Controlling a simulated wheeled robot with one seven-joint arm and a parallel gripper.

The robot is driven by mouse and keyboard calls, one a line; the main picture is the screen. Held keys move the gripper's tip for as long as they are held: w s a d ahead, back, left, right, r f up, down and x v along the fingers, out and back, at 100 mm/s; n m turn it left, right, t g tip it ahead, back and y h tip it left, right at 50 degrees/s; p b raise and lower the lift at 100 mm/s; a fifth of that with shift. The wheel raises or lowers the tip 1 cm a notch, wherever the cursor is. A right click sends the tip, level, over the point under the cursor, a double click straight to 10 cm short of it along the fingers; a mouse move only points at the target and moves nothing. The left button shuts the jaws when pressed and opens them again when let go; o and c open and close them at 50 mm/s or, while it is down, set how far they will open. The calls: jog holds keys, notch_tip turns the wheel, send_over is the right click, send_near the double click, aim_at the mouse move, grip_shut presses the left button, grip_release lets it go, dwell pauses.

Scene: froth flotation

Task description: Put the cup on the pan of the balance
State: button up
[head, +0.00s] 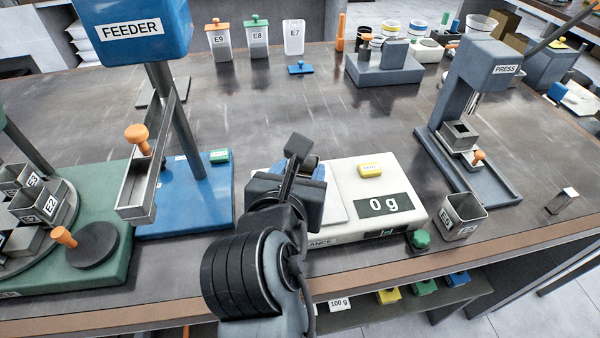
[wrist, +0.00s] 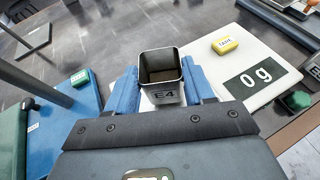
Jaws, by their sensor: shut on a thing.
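The metal cup labelled E4 (wrist: 165,96) is between the blue fingers of my gripper (wrist: 163,92) in the wrist view. It is upright with its open top showing, and dark material shows inside. The white balance (head: 408,180) stands near the front of the bench, and its display (head: 384,205) reads 0 g. Its pale pan (head: 337,205) is on the left side, partly hidden by my arm. My gripper (head: 312,170) is over the pan in the head view, where it mostly hides the cup. I cannot tell whether the cup touches the pan.
The blue feeder (head: 185,195) stands left of the balance. The green base with a cup carousel (head: 100,262) is farther left. A square metal cup (head: 462,218) and a green knob (head: 419,240) are by the balance's right side, with the press (head: 478,85) behind. The bench behind the balance is mostly clear.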

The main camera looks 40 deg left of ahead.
jog(key=shift+f, duration=0.35)
jog(key=o, duration=1.4)
jog(key=shift+f, duration=0.1)
jog(key=v, duration=1.2)
jog(key=shift+d, duration=0.1)
jog(key=shift+d, duration=0.1)
